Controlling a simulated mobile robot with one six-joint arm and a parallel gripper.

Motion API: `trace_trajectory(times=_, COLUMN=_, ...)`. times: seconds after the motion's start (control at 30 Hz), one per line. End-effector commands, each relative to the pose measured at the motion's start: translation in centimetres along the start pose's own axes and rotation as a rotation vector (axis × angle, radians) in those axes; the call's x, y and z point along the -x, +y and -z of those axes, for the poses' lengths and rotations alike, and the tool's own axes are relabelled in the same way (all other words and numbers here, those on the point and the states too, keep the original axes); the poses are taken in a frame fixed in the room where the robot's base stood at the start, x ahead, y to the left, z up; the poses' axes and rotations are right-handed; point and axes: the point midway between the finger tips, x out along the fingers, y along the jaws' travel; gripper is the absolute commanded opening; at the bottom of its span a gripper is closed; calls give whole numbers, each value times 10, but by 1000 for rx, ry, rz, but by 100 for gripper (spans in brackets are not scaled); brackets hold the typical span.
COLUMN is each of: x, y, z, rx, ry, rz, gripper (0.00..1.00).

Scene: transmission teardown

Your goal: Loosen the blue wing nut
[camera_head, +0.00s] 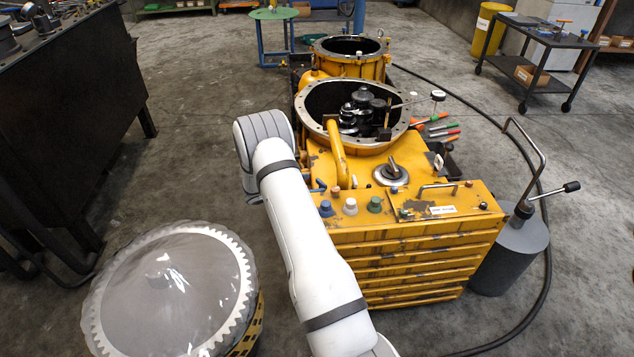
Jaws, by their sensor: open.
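A small blue-tipped part (320,184) stands on the left of the yellow transmission housing's (420,240) top, close beside my white arm. It may be the blue wing nut, but it is too small to make out wings. A blue-grey cap (326,209) sits in front of it, in a row with a white cap (350,206) and a green cap (374,204). My arm crosses the middle of the view and bends at a rounded grey joint to the left of the housing. My gripper does not show; the arm beyond that joint is hidden.
A round flange opening (405,140) with black parts inside stands behind the caps. A yellow pipe (337,152) and a raised metal handle (437,188) rise from the housing. A large plastic-covered gear (170,285) is at front left. A grey cylinder (510,255) stands at right.

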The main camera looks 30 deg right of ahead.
Motion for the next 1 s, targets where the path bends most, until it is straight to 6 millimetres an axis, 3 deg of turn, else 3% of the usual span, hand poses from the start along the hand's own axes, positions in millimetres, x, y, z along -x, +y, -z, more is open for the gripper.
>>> trace_trajectory(times=0.1, x=22, y=0, z=-2, rx=0, ry=-1, rz=-2, gripper=73)
trace_trajectory(times=0.23, x=36, y=-1, z=-1, rx=0, ry=0, rz=0, gripper=73)
trace_trajectory(times=0.57, x=41, y=-2, z=0, rx=-1, ry=0, rz=2, gripper=73)
trace_trajectory(times=0.77, x=44, y=-1, z=-7, rx=-1, ry=0, rz=2, gripper=58)
trace_trajectory(times=1.0, x=58, y=-2, z=-41, rx=-4, ry=1, rz=3, gripper=38)
